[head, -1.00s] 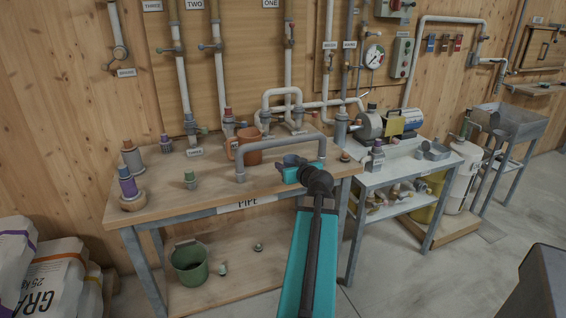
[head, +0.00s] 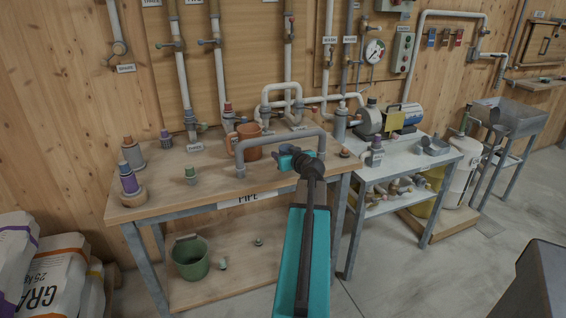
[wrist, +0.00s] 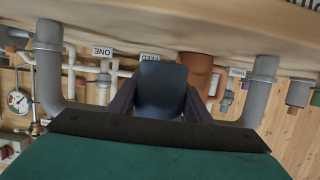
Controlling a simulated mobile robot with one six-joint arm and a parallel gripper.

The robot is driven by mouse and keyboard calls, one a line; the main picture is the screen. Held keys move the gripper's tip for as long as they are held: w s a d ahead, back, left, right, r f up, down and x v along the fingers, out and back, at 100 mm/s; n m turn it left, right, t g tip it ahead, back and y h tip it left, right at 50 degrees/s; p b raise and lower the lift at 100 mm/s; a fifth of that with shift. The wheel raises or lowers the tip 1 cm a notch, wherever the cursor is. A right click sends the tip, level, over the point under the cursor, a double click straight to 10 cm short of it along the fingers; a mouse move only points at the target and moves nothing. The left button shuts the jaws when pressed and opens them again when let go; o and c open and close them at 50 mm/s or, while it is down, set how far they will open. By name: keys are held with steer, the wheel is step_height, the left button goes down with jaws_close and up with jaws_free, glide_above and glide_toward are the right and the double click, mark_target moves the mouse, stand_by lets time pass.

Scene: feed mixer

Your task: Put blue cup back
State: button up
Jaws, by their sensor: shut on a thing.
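The dark blue cup (wrist: 162,88) is between the two dark fingers of my gripper (wrist: 160,104) in the wrist view. My gripper is shut on it. In the head view my gripper (head: 287,160) is over the front right part of the wooden table (head: 215,180), by the grey bent pipe (head: 280,141). The cup shows there only as a small dark shape, partly hidden by the gripper. I cannot tell the gap between the cup and the pipe.
A terracotta pot (head: 248,143) stands behind the grey pipe. A grey side table (head: 410,165) with a pump is at the right. The table's front middle is mostly clear.

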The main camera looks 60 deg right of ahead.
steer(key=shift+w+d, duration=0.4)
steer(key=shift+s+a+f+p, duration=0.1)
steer(key=shift+f+p, duration=0.25)
steer(key=shift+f, duration=1.4)
steer(key=shift+f+b, duration=0.25)
steer(key=shift+b, duration=0.1)
steer(key=o, duration=1.2)
steer(key=shift+r+p, duration=0.3)
steer(key=shift+p, duration=0.15)
